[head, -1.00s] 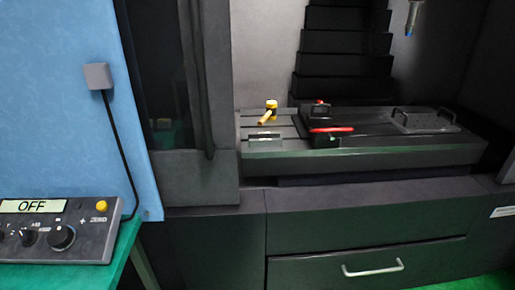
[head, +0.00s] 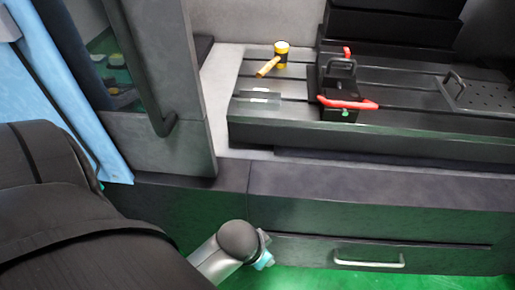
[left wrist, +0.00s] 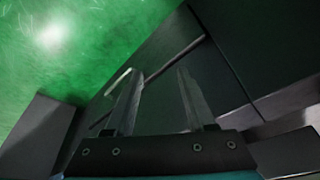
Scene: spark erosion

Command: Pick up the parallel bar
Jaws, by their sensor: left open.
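A slim grey bar (head: 260,97), which looks like the parallel bar, lies near the front left edge of the slotted machine table (head: 290,133). It is small in the head view, so its details are unclear. My left arm comes in from the left in the head view, its wrist low in front of the cabinet; its fingers cannot be made out there. In the left wrist view my left gripper (left wrist: 157,85) is open with nothing between its fingers. The gripper is below and apart from the bar, which is out of that view. My right gripper is not in view.
A yellow mallet (head: 271,62) lies behind the bar. A black vise (head: 337,78) with a red handle (head: 348,103) stands to its right, and a perforated plate (head: 488,97) is farther right. A cabinet drawer handle (head: 368,263) sticks out below. An open door (head: 160,150) stands left.

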